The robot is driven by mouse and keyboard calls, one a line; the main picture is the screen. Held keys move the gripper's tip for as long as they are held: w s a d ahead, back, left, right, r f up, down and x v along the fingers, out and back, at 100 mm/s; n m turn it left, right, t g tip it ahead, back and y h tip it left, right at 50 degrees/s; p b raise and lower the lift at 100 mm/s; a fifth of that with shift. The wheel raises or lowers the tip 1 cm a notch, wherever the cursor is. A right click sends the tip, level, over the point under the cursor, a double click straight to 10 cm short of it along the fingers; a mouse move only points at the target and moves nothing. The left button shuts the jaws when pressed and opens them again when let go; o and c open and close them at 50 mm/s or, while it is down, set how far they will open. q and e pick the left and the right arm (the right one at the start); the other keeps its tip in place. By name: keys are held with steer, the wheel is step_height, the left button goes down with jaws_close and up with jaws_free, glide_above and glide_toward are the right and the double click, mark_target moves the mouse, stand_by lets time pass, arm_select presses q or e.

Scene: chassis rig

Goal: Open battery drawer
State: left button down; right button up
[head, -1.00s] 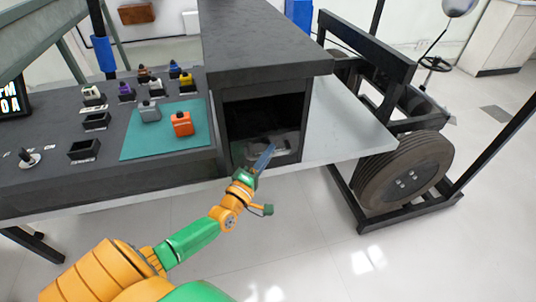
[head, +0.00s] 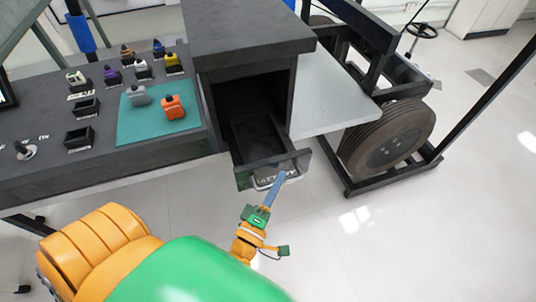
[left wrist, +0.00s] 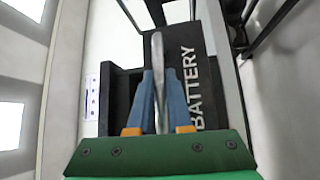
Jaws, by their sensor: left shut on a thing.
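The battery drawer (head: 246,180) is a dark box pulled part way out of the black cabinet (head: 204,62). Its inside shows and looks empty. Its front carries a pale handle bar (head: 262,186) and partly covered lettering. In the left wrist view the drawer front (left wrist: 192,65) reads "BATTERY" and the handle (left wrist: 158,75) runs between the blue fingers. My left gripper (head: 278,178) is shut on this handle, in front of the drawer. It also shows in the left wrist view (left wrist: 158,85). My right gripper is not in view.
Left of the cabinet, a dark bench holds a teal mat (head: 150,126) with a grey and an orange block (head: 173,107), and several small coloured blocks behind. A wheeled frame with a tyre (head: 388,140) stands at the right. The floor in front of the drawer is clear.

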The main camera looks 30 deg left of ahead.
arm_select(q)
steer(key=shift+s+d, duration=0.9)
steer(key=shift+d, duration=0.2)
steer(key=shift+s+d, duration=0.85)
steer(key=shift+d, duration=0.2)
steer(key=c, duration=0.8)
jaws_free()
steer(key=shift+c, duration=0.2)
steer(key=s+b, duration=0.1)
steer(key=s, duration=0.6)
steer(key=shift+d+f, duration=0.3)
steer(key=shift+f, duration=0.15)
